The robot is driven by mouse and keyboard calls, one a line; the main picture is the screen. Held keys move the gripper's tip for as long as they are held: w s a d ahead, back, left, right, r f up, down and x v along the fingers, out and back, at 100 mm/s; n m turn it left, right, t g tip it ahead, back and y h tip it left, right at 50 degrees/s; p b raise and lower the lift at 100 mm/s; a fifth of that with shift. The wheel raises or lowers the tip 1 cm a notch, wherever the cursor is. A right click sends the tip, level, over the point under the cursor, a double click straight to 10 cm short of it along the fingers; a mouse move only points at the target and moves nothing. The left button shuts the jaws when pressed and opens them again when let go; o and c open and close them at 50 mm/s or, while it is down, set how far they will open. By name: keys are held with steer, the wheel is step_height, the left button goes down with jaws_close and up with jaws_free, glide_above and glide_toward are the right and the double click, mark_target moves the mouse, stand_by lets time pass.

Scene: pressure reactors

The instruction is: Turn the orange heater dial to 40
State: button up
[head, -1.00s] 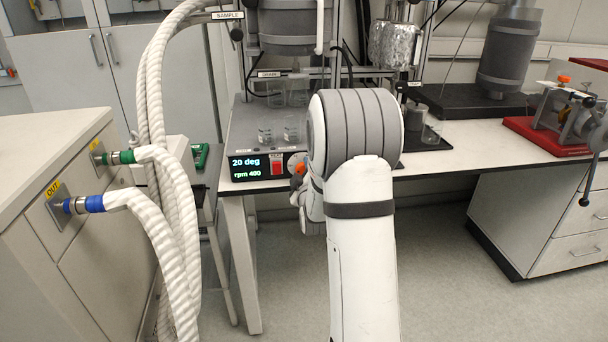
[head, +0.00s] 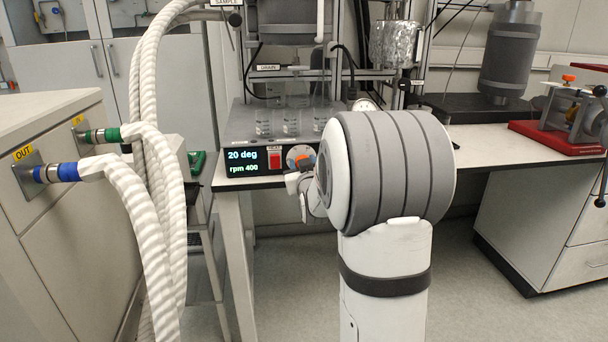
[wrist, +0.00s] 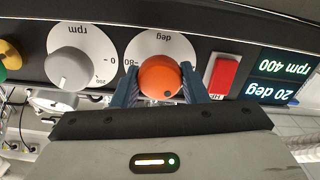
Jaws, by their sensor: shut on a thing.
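The orange heater dial (wrist: 160,76) sits on a white round scale marked "deg" on the dark control panel. In the wrist view, which shows the panel upside down, my gripper (wrist: 159,86) has its two blue-grey fingers on either side of the dial and is shut on it. The panel display (head: 245,161) reads 20 deg and rpm 400. In the head view the dial (head: 304,163) is partly hidden by my gripper. A small dark mark shows on the dial's face in the wrist view; most scale numbers are hidden.
A red switch (wrist: 222,74) is right beside the dial. A grey rpm dial (wrist: 72,68) lies on its other side. Glass beakers (head: 291,123) stand above the panel. White hoses (head: 148,200) hang at the left, and a red-based device (head: 560,137) is at the right.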

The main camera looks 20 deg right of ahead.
steer(key=shift+m+b, duration=0.55)
steer(key=shift+m, duration=0.25)
steer(key=o, duration=0.7)
steer(key=shift+s, duration=0.1)
steer(key=v, duration=0.7)
steer(key=shift+s+p, duration=0.3)
steer(key=shift+a+r, duration=0.1)
steer(key=shift+a, duration=0.05)
